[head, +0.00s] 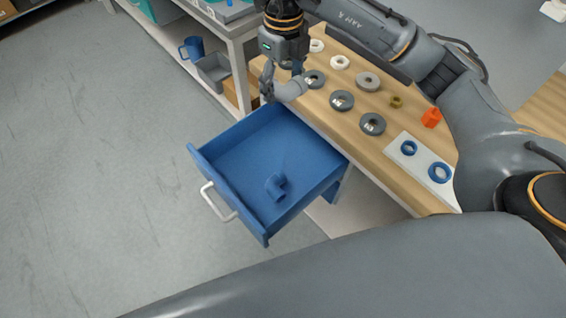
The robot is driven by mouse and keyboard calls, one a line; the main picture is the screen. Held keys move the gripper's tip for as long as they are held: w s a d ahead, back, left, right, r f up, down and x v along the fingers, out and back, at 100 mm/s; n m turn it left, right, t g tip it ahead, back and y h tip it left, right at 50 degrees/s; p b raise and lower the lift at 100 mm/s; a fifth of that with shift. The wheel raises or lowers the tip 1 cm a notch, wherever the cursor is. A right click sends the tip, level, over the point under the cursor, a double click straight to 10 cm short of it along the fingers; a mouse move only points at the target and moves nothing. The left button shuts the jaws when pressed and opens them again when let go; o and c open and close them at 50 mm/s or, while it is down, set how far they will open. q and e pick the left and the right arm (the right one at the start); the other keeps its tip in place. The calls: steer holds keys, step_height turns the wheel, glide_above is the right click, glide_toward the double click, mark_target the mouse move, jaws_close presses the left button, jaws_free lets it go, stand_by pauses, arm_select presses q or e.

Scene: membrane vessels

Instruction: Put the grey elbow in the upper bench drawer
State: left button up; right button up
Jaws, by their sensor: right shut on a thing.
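My right gripper (282,80) points down and is shut on the grey elbow (291,91). The elbow is a short, bent grey pipe piece, partly hidden by the fingers. Gripper and elbow appear above the back left corner of the blue bench drawer (232,133), near the bench's front edge. The drawer is pulled open, with a white handle on its front. A blue elbow (276,187) lies inside it, and the rest of its floor is bare. My left gripper is not in view.
The wooden bench top (390,130) holds several grey and white rings, a small brass part (396,102), an orange part (431,117) and a white plate (425,163) with two blue rings. A shelf at the back left holds a blue mug (192,49) and grey bin (213,71). The floor left is clear.

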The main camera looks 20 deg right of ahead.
steer(key=shift+f+m, duration=0.25)
steer(key=shift+m, duration=0.05)
steer(key=p, duration=0.1)
glide_above(283, 162)
step_height(283, 162, down, 23)
steer(key=shift+f, duration=2.35)
steer(key=shift+f, duration=0.1)
steer(key=o, duration=1.1)
steer(key=shift+o, duration=0.2)
